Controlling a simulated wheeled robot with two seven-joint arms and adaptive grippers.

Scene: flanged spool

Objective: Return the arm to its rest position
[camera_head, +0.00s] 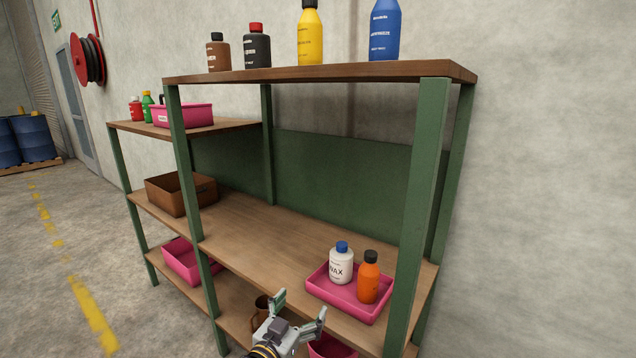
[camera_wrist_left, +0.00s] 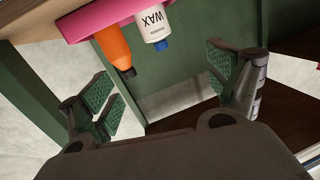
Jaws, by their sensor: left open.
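My left gripper (camera_head: 300,307) is at the bottom of the head view, in front of the shelf unit and to the lower left of the pink tray. Its two fingers are spread apart with nothing between them. In the left wrist view the open fingers (camera_wrist_left: 163,88) stand at left and right, and that picture is upside down. The white WAX bottle (camera_head: 341,264) with a blue cap and the orange bottle (camera_head: 369,281) with a dark cap stand upright in the pink tray (camera_head: 322,286) on the middle shelf. My right gripper is out of view.
The green shelf post (camera_head: 420,200) rises right of the tray. A brown box (camera_head: 180,194) and a lower pink bin (camera_head: 181,262) are at the left. A brown mug (camera_head: 261,309) is on the lower shelf beside my gripper. Several bottles stand on the top shelf (camera_head: 320,73).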

